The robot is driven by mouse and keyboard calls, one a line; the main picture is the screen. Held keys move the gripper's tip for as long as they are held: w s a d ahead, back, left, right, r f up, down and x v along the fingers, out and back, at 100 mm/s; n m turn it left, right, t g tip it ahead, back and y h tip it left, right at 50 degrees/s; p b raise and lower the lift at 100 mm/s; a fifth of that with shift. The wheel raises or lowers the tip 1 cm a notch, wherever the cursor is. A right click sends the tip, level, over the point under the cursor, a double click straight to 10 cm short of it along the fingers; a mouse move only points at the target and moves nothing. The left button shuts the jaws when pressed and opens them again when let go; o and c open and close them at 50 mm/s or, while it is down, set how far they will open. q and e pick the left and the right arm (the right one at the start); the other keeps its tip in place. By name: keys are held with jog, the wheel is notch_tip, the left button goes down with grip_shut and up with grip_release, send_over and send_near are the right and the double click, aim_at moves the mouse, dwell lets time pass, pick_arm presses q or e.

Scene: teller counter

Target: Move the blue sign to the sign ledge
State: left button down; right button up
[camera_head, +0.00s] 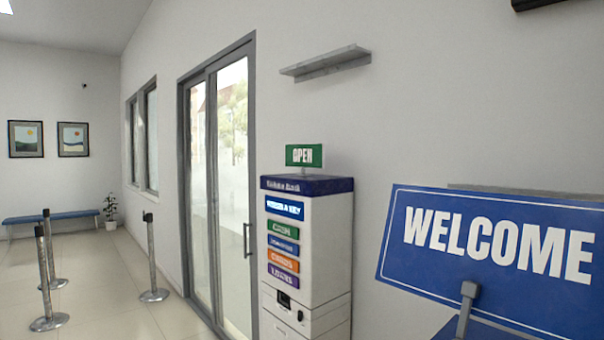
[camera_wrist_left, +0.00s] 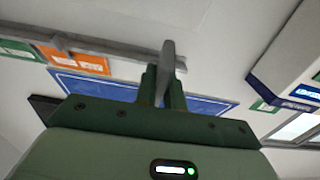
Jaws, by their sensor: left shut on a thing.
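The blue sign (camera_head: 490,240), lettered WELCOME in white, is large at the right of the head view. It is tilted, its right side lower. A grey stem (camera_head: 466,310) stands in front of its lower edge. In the left wrist view my left gripper (camera_wrist_left: 163,88) is shut on a grey stem (camera_wrist_left: 168,60), with the blue sign (camera_wrist_left: 95,90) just behind the fingers. My left gripper is not visible in the head view. A grey ledge (camera_head: 325,63) is on the wall, bare. My right gripper is in neither view.
A white kiosk (camera_head: 322,245) with a green OPEN sign (camera_head: 304,155) stands below the wall ledge. A grey ledge or rail (camera_wrist_left: 110,44) with green and orange panels (camera_wrist_left: 82,62) shows in the wrist view. Glass doors (camera_head: 218,180) and posts (camera_head: 150,255) are left.

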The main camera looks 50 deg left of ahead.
aim_at(462, 323)
pick_arm(q)
jog(key=shift+r, duration=0.3)
jog(key=shift+t, duration=0.5)
jog(key=shift+w+r+p, duration=0.2)
jog(key=shift+r+p, duration=1.35)
jog(key=shift+r, duration=0.7)
jog(key=shift+r, duration=0.1)
jog(key=shift+t, duration=0.3)
jog(key=r+p, duration=0.3)
jog(key=r, duration=0.1)
jog(key=shift+w+r, duration=0.1)
jog(key=shift+w, duration=0.15)
jog(key=shift+r, duration=0.15)
jog(key=shift+r, duration=0.1)
jog(key=shift+t, duration=0.5)
jog(key=shift+w+r+p, duration=0.15)
jog(key=shift+r+p, duration=0.6)
jog(key=shift+r, duration=0.4)
jog(key=shift+w+r+p, duration=0.1)
jog(key=shift+r+p, duration=0.65)
jog(key=shift+r, duration=0.35)
jog(key=shift+r, duration=0.1)
